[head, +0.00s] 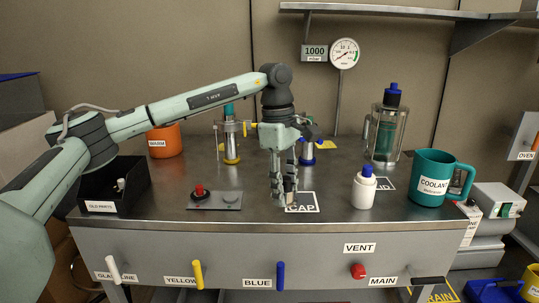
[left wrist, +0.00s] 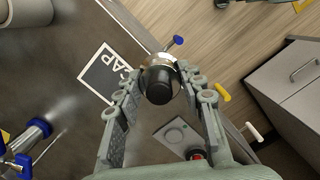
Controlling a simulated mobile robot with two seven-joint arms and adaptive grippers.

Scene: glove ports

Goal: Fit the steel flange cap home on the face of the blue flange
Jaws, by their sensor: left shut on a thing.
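My left gripper (head: 284,196) is shut on the steel flange cap, beside the square marked CAP (head: 303,208) on the bench. In the left wrist view the cap (left wrist: 160,82) shows as a steel rim with a black knob between the fingertips. In the head view the fingers mostly hide it. The blue flange (head: 308,161) stands farther back, partly behind my gripper. In the left wrist view a blue-ringed steel fitting (left wrist: 33,133) lies at the lower left, apart from the cap. My right gripper is in neither view.
A yellow-ringed steel fitting (head: 232,157) stands back left. A plate with a red knob (head: 214,200), a black bin (head: 115,190), a white bottle (head: 364,190) and a teal COOLANT mug (head: 433,178) stand around. Coloured handles (head: 281,276) stick out of the bench front.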

